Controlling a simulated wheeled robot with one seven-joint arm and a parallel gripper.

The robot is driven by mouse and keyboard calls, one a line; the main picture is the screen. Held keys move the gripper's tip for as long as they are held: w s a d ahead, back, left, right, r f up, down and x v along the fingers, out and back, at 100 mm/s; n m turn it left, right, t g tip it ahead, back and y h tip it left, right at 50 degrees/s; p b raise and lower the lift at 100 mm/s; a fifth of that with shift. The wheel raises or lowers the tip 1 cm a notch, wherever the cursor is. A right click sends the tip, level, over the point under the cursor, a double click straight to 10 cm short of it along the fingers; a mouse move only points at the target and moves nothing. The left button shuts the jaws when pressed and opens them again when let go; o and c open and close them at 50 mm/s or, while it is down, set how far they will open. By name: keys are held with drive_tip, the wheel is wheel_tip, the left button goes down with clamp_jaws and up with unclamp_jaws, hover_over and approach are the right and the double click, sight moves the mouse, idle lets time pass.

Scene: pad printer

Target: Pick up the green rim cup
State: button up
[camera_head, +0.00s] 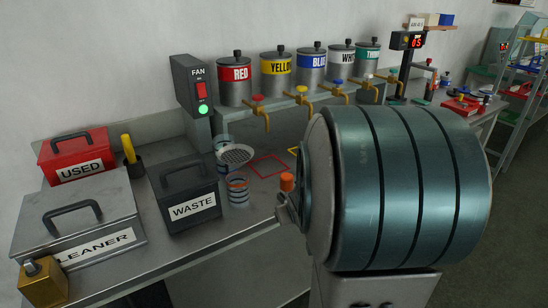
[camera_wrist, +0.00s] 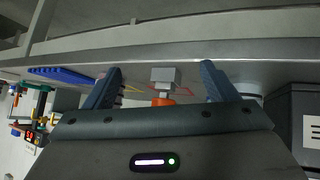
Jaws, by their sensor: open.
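My gripper (camera_wrist: 160,78) shows in the wrist view with its two blue-grey fingers spread wide and nothing held between them. I cannot make out a green rim on any cup. In the head view a small banded cup (camera_head: 238,193), with an orange tint at its rim, stands on the bench right of the waste box.
The waste box (camera_head: 190,215), red used box (camera_head: 75,158) and cleaner box (camera_head: 80,228) crowd the left. Ink pots (camera_head: 234,90) line the back.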

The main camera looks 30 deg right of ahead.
drive_tip(key=d+r+m+t+h, duration=0.1)
drive_tip(key=d+r+m+t, duration=0.1)
drive_tip(key=d+t, duration=0.75)
drive_tip(key=w+d+g, duration=0.1)
drive_tip(key=w, duration=0.1)
drive_tip(key=w+d+f+b, duration=0.1)
drive_tip(key=w+d, duration=0.1)
drive_tip(key=w, duration=0.1)
drive_tip(key=w+d+g, duration=0.1)
drive_tip(key=w+d, duration=0.1)
drive_tip(key=shift+w+f+g, duration=0.35)
drive_tip(key=shift+f, duration=0.05)
drive_tip(key=b+x, duration=0.1)
drive_tip(key=x, duration=0.4)
drive_tip(key=shift+w+a, duration=0.1)
drive_tip(key=shift+w, duration=0.25)
drive_tip(key=shift+r, duration=0.1)
drive_tip(key=c, duration=1.1)
